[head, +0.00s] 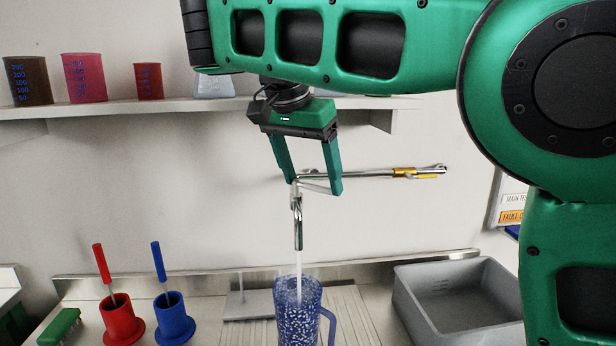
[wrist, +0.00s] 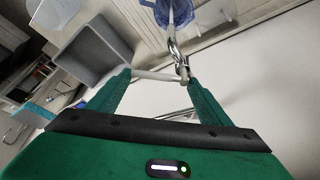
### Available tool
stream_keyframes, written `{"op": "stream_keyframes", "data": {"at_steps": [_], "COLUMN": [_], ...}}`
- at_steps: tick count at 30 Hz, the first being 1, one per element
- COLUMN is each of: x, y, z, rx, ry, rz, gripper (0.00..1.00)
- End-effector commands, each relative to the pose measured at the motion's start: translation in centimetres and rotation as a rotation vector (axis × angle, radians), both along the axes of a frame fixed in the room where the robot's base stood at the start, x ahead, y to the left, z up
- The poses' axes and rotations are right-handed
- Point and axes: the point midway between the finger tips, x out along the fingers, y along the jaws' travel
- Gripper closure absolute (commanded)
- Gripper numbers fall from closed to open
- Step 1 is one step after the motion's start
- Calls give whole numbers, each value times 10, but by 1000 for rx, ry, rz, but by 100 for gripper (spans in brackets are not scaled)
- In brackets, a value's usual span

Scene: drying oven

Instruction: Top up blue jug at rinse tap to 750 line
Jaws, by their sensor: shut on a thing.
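The blue jug (head: 298,312) stands upright on the ribbed drainer, under the rinse tap. It is see-through with a blue handle on its right. A stream of water falls from the tap's spout (head: 298,232) into it, and the inside looks full of bubbles. The water level and the 750 line cannot be read. My gripper (head: 316,188) is above the jug, its fingers on either side of the tap's lever (head: 313,187), shut on it. In the wrist view the lever (wrist: 158,76) lies between the fingertips, with part of the jug (wrist: 180,12) beyond.
A grey sink basin (head: 410,300) is right of the drainer. A red holder (head: 122,322) and a blue holder (head: 174,320) with handled tools stand left, beside a green brush (head: 60,326). Coloured beakers (head: 84,78) stand on the shelf above. A yellow-marked pipe valve (head: 412,173) is right of the tap.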

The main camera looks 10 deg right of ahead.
Motion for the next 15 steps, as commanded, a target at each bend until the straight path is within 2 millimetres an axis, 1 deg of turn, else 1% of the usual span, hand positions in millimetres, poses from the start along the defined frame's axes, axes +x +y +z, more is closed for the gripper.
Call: {"op": "stream_keyframes", "data": {"at_steps": [15], "x": [-4], "y": [5], "z": [-1], "rx": [-3], "ry": [-1], "rz": [-160], "gripper": [49]}}
